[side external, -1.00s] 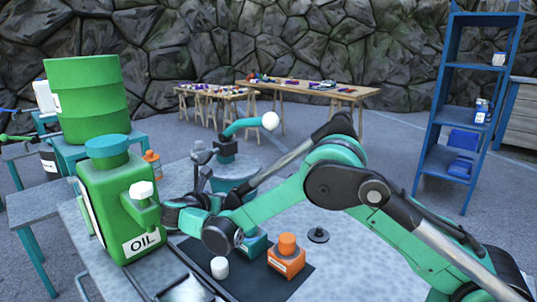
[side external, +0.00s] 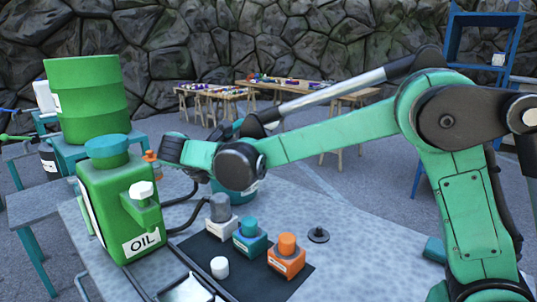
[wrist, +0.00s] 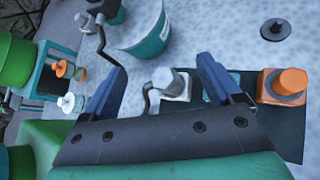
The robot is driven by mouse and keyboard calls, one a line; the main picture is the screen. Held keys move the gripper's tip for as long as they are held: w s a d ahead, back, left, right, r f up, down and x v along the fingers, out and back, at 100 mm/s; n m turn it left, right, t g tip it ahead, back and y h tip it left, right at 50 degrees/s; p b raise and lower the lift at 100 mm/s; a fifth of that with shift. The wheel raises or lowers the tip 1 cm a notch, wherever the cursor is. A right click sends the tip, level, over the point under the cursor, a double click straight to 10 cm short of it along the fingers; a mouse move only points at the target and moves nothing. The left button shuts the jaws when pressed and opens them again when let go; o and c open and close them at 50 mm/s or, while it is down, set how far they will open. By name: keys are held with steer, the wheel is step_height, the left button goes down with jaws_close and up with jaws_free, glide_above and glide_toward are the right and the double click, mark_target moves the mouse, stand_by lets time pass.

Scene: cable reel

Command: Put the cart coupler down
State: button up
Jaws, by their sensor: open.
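A coupler with a grey top and white base (side external: 221,212), likely the cart coupler, stands upright at the back of the dark mat (side external: 230,270). A dark hose runs left from it. In the wrist view the grey coupler (wrist: 171,82) shows between the two blue fingers of my gripper (wrist: 162,70), which are spread and empty. My gripper appears to be above the coupler and apart from it. In the side view the fingers are hidden behind my wrist. A teal block (side external: 250,238) and an orange block (side external: 286,254) stand beside the coupler on the mat.
A white cap (side external: 219,267) lies at the mat's front left. A green oil can (side external: 120,205) stands close on the left. A dark disc with a knob (side external: 318,235) sits right of the mat. A bucket (wrist: 148,35) stands behind. The tabletop (side external: 365,265) is clear at the right.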

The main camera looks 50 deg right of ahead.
steer(key=s+f+m+t+y, duration=0.1)
steer(key=s+f+m+y, duration=0.3)
steer(key=s+m+y, duration=0.5)
steer(key=s+m, duration=0.7)
steer(key=m, duration=0.3)
steer(key=shift+s+m+t+y, duration=0.35)
steer(key=shift+m+t+y, duration=0.05)
